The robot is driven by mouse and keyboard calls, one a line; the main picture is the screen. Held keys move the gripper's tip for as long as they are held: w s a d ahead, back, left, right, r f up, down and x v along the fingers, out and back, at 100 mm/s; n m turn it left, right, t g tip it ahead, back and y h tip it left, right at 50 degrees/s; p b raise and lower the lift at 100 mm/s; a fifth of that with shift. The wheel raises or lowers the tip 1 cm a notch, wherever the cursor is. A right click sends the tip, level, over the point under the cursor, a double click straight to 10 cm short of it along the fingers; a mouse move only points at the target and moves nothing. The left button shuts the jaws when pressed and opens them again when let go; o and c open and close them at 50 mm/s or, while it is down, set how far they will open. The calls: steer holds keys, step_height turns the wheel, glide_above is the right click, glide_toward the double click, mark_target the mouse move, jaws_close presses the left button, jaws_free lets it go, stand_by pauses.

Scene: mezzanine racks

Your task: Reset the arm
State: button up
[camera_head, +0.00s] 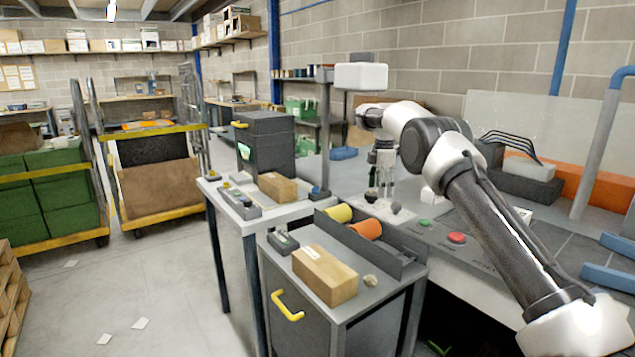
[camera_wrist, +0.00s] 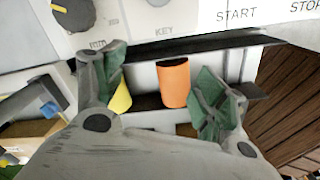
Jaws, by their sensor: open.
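My arm (camera_head: 500,230) is bent, rising from the lower right and reaching over a grey control panel with its wrist turned down. My gripper (camera_head: 381,193) hangs above the panel, behind the tray of rolls. In the wrist view my gripper (camera_wrist: 165,75) has its two green-padded fingers spread apart. Nothing is held between them. An orange roll (camera_wrist: 174,84) and a yellow roll (camera_wrist: 121,98) show beyond the fingers, apart from them as far as I can tell.
The panel has a red button (camera_head: 457,238) and a green button (camera_head: 425,222). The dark tray (camera_head: 400,268) holds the rolls. A cardboard box (camera_head: 325,275) sits on the grey cabinet, with another box (camera_head: 277,187) behind. Carts (camera_head: 160,205) stand left; the floor (camera_head: 165,285) there is mostly clear.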

steer(key=s+d+f+m+g, duration=0.1)
steer(key=s+f+m, duration=0.5)
steer(key=m, duration=0.1)
steer(key=s+d+r+m, duration=0.4)
steer(key=s+r, duration=0.2)
steer(key=s, duration=0.5)
steer(key=s+d+r+m, duration=0.3)
steer(key=s+r+m, duration=0.25)
steer(key=s, duration=0.45)
steer(key=s+d+r+m+t, duration=0.1)
steer(key=s+d+r, duration=0.1)
steer(key=s, duration=0.8)
steer(key=s+d+r+m+t, duration=0.1)
steer(key=s+d+r+t, duration=0.1)
steer(key=s, duration=0.8)
steer(key=s+d+r+m+t, duration=0.1)
steer(key=s+d+r+t, duration=0.1)
steer(key=s, duration=0.8)
steer(key=shift+d+r, duration=0.5)
steer(key=shift+r, duration=0.35)
steer(key=shift+s, duration=0.1)
